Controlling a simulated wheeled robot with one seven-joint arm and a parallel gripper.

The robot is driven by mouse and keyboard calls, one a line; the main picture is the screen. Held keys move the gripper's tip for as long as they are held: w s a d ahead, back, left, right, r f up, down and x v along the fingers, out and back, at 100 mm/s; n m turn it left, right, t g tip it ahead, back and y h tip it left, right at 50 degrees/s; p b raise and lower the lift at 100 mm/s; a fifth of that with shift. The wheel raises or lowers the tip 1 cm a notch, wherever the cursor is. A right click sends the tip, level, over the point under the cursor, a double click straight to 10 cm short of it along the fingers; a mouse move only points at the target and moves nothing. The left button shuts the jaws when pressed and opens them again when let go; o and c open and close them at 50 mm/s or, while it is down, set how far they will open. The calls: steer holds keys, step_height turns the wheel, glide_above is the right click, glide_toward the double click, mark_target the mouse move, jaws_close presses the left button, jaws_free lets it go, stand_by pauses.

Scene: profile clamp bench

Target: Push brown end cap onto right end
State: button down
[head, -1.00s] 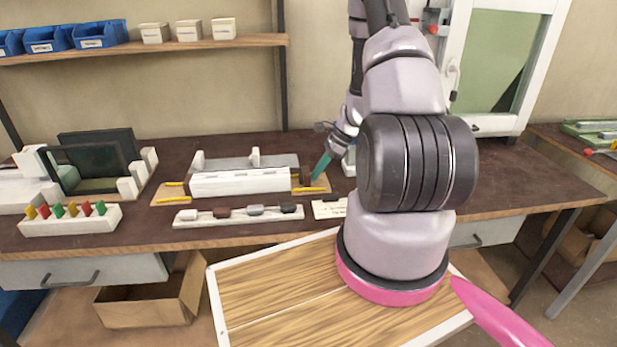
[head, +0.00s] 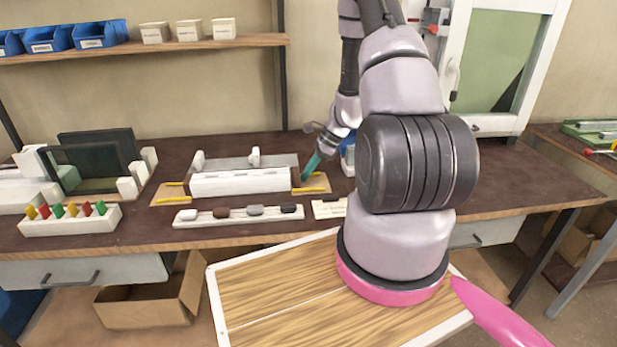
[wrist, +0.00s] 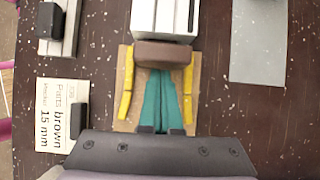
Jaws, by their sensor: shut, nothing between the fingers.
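The white profile (head: 240,181) lies in the clamp fixture on the bench; its right end shows at the top of the wrist view (wrist: 164,18). The brown end cap (wrist: 163,54) sits across that end, with no clear gap between them in the wrist view. In the head view the cap (head: 296,177) is a small dark block at the profile's right end. My gripper (wrist: 162,73) has its teal fingers shut and empty, with their tips at the cap's outer face. In the head view my gripper (head: 306,176) comes down from the upper right.
Yellow strips (wrist: 127,82) flank the fingers on the base board. A white rack (head: 238,216) with several caps lies in front. A card (wrist: 60,108) reading "brown" and "15 mm" is beside the fixture. A grey plate (wrist: 257,42) lies on the other side.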

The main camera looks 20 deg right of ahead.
steer(key=shift+w+a, duration=0.15)
steer(key=shift+a, duration=0.35)
stand_by(0.5)
steer(key=shift+s+d, duration=0.25)
steer(key=shift+d, duration=0.7)
step_height(320, 180, up, 8)
stand_by(0.6)
stand_by(0.3)
